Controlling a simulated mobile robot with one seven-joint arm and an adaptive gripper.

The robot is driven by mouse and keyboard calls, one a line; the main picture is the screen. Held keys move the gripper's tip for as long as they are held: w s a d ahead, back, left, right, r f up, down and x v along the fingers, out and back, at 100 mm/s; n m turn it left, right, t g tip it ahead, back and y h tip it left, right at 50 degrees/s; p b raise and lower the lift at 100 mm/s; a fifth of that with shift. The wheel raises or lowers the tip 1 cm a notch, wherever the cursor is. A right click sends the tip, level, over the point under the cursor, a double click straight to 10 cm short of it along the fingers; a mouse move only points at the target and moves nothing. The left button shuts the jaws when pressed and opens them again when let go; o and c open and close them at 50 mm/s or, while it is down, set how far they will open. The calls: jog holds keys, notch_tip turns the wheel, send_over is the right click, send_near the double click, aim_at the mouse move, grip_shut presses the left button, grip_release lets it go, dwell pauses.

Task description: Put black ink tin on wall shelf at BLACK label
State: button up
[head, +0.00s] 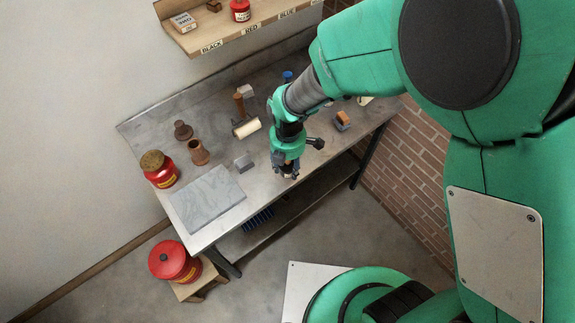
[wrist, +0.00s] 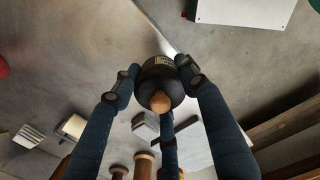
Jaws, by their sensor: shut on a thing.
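My gripper (head: 288,170) is shut on the black ink tin, above the front part of the steel bench. In the wrist view the tin (wrist: 154,82) is a dark round body with a pale label and a light wooden knob, and the fingers (wrist: 160,88) close around it. In the head view the gripper mostly hides it. The wooden wall shelf (head: 232,38) is at the top of the head view, up and left of my gripper. Its front edge carries the BLACK label (head: 211,46) at the left, then RED (head: 251,29) and BLUE (head: 287,15).
On the shelf stand a white box (head: 183,22), a brown block (head: 214,6) and a red tin (head: 240,10). The bench (head: 225,222) bears a grey slab (head: 207,197), a red can (head: 160,170), a roller (head: 246,128) and wooden pieces. Another red can (head: 174,262) stands on a stool.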

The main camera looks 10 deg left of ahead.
jog(key=shift+a+r, duration=0.1)
jog(key=w+a+r+p, duration=0.4)
jog(key=a+r, duration=0.2)
jog(key=r, duration=0.6)
jog(key=w+a+r+p, duration=0.4)
jog(key=a+r, duration=0.2)
jog(key=r, duration=0.6)
jog(key=w+a+r+p, duration=0.4)
jog(key=a+r, duration=0.2)
jog(key=r, duration=0.7)
jog(key=shift+p, duration=0.35)
jog(key=shift+a, duration=0.1)
jog(key=p, duration=0.2)
send_over(202, 35)
jog(key=shift+f, duration=0.7)
jog(key=shift+f, duration=0.15)
jog(key=shift+f, duration=1.6)
